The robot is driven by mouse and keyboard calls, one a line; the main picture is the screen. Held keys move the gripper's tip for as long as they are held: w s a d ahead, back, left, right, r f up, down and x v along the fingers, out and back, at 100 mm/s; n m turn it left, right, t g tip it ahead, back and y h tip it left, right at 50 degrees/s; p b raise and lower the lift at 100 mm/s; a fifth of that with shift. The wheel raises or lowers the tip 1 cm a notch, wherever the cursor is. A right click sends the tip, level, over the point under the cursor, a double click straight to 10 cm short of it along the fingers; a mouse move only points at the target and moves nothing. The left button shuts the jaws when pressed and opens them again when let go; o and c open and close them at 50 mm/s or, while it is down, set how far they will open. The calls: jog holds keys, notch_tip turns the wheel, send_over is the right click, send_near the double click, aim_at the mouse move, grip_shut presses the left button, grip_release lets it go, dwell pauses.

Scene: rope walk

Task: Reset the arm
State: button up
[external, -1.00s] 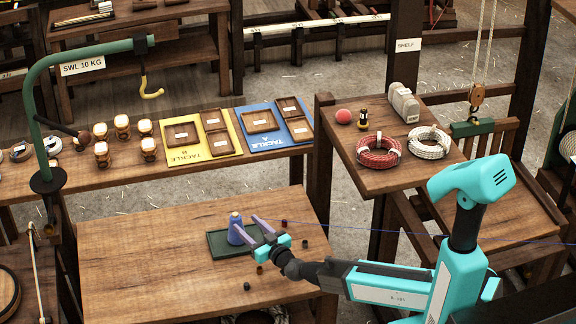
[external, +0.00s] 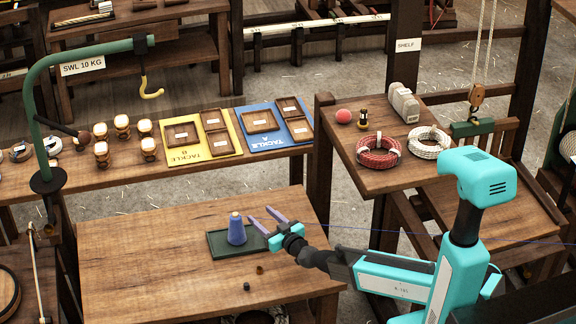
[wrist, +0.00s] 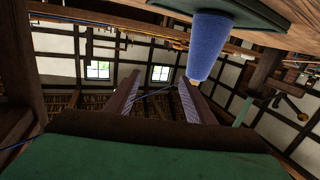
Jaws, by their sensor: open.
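My gripper (external: 267,218) is open and empty. Its two purple fingers are spread and point up and left, just right of a blue spool (external: 236,230). The spool stands upright on a dark green tray (external: 222,251) on the near wooden table (external: 140,250). In the wrist view the gripper fingers (wrist: 158,100) show apart, and the blue spool (wrist: 210,45) shows at the upper right, beyond the right finger. A thin blue line crosses between the fingers there. I cannot tell whether a finger touches the spool.
Small dark pieces (external: 247,286) lie on the near table. Behind are a yellow board (external: 207,160) and a blue board (external: 265,141) with wooden trays. A shelf at right holds a red rope coil (external: 378,152) and a white coil (external: 429,142). A hook (external: 150,91) hangs at upper left.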

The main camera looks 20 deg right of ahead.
jog(key=w+d+f+g+h+p, duration=0.1)
jog(key=w+d+f+h+p, duration=0.15)
jog(key=d, duration=0.85)
jog(key=w+d+f+g+h+p, duration=0.1)
jog(key=w+d+f+p, duration=0.2)
jog(key=d, duration=0.8)
jog(key=s+d+f+g, duration=0.1)
jog(key=d+f+g, duration=0.1)
jog(key=d+f, duration=0.5)
jog(key=s+d+f+m+g+h+b, duration=0.1)
jog(key=s+d+f+g+b, duration=0.2)
jog(key=s+f, duration=0.7)
jog(key=s+d+f+m+g+b, duration=0.1)
jog(key=s+d+f+g, duration=0.4)
jog(key=s+f, duration=0.55)
jog(key=s+d+f+m+g+b, duration=0.1)
jog(key=s+d+f+g, duration=0.1)
jog(key=s, duration=0.7)
jog(key=s+d+f+g+h+b, duration=0.1)
jog(key=s+d+f+g, duration=0.1)
jog(key=s, duration=0.7)
jog(key=s+d+f+m+g+b, duration=0.1)
jog(key=s+d+f+g+b, duration=0.1)
jog(key=s+f+g, duration=0.2)
jog(key=s+g, duration=0.2)
jog(key=s, duration=0.2)
jog(key=shift+s+f+m+h, duration=0.15)
jog(key=shift+s+m+h, duration=0.15)
jog(key=shift+s+h, duration=0.1)
